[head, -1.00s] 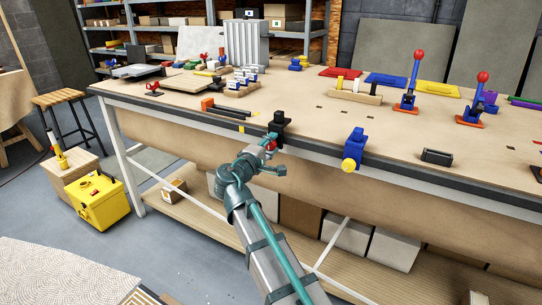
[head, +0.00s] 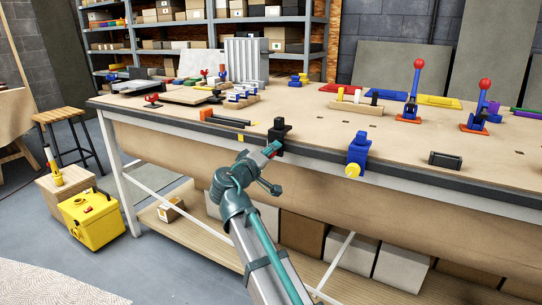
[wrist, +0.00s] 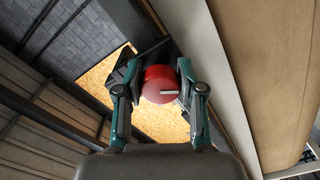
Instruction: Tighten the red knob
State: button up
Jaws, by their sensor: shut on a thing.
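The red knob (wrist: 157,84) is a round disc with a pale line across its right half, lying roughly level in the wrist view. My gripper (wrist: 158,82) is shut on it, with one teal and black finger at its left side and one at its right. In the head view my gripper (head: 270,150) is at the front edge of the workbench, at the black clamp-like block (head: 279,131). Only a small bit of red shows between the fingers there. The knob's shaft is hidden behind its face.
A blue block with a yellow knob (head: 352,170) sits on the bench edge to the right. Tools with orange and black handles (head: 225,118) lie to the left. Blue levers with red balls (head: 414,84) stand farther right. The floor before the bench is mostly clear.

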dwell(0.3)
jog(key=o, duration=1.1)
jog(key=shift+o, duration=0.2)
jog(key=shift+s, duration=0.1)
jog(key=v, duration=1.1)
jog(key=shift+s+a, duration=0.2)
jog(key=shift+s, duration=0.15)
